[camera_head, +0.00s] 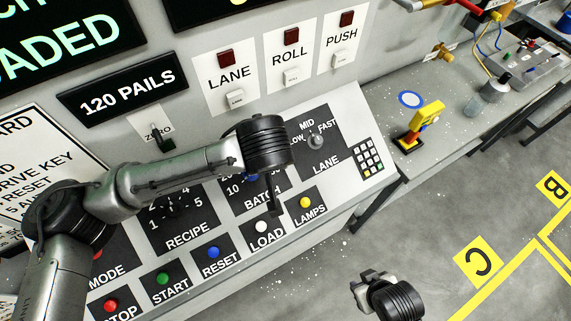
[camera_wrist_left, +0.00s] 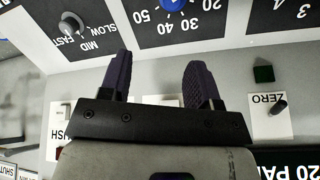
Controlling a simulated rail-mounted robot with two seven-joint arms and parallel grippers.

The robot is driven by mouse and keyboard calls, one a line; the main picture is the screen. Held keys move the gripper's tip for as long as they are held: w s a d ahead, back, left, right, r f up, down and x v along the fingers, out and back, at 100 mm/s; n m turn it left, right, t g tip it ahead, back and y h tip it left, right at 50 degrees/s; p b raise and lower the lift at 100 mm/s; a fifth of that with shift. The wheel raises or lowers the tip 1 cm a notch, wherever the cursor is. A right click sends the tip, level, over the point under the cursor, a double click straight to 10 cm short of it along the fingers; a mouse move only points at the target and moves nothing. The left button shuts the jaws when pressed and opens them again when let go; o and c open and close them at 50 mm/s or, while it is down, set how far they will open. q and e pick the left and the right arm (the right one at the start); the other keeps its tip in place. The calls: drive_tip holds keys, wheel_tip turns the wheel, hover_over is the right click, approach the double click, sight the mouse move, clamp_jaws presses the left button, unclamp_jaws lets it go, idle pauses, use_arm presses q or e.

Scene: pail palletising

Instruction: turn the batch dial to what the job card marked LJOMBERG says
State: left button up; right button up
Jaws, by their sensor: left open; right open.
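The batch dial has a blue knob (camera_head: 252,177) on a dark panel marked BATCH, mostly hidden under my left arm's end in the head view. In the left wrist view the blue knob (camera_wrist_left: 172,4) is cut by the top edge, with 20, 30, 40 and 50 beside it; its pointer setting cannot be read. My left gripper (camera_head: 275,203) is over the BATCH panel; the left wrist view shows its fingers (camera_wrist_left: 158,78) apart with nothing between them. My right gripper (camera_head: 374,284) is low over the floor, away from the console, its fingertips unclear. No card marked LJOMBERG is visible.
The RECIPE dial (camera_head: 170,207) is left of BATCH, and the LANE knob (camera_head: 315,141) right. STOP, START (camera_head: 163,279), RESET (camera_head: 213,252), LOAD (camera_head: 261,226) and LAMPS (camera_head: 305,202) buttons line the front. A keypad (camera_head: 368,157) is at the console's right end. A yellow-handled device (camera_head: 421,122) stands beyond.

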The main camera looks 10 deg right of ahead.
use_arm(q)
drive_tip(key=w+f+n, duration=0.1)
drive_tip(key=f+n, duration=0.1)
drive_tip(key=f, duration=0.1)
drive_tip(key=w+a+f+n, duration=0.1)
drive_tip(key=f+n, duration=0.1)
drive_tip(key=f, duration=0.2)
drive_tip(key=w+a+f+n+b, duration=0.1)
drive_tip(key=f+n, duration=0.2)
drive_tip(key=f, duration=0.1)
drive_tip(key=shift+w+a+f+g+y, duration=0.1)
drive_tip(key=shift+w+a+g+y, duration=0.1)
drive_tip(key=shift+w+g+y, duration=0.15)
drive_tip(key=shift+x, duration=0.95)
use_arm(e)
drive_tip(key=shift+w+a+f, duration=0.1)
drive_tip(key=shift+a+f, duration=0.2)
drive_tip(key=shift+f, duration=0.25)
use_arm(q)
drive_tip(key=shift+c, duration=0.4)
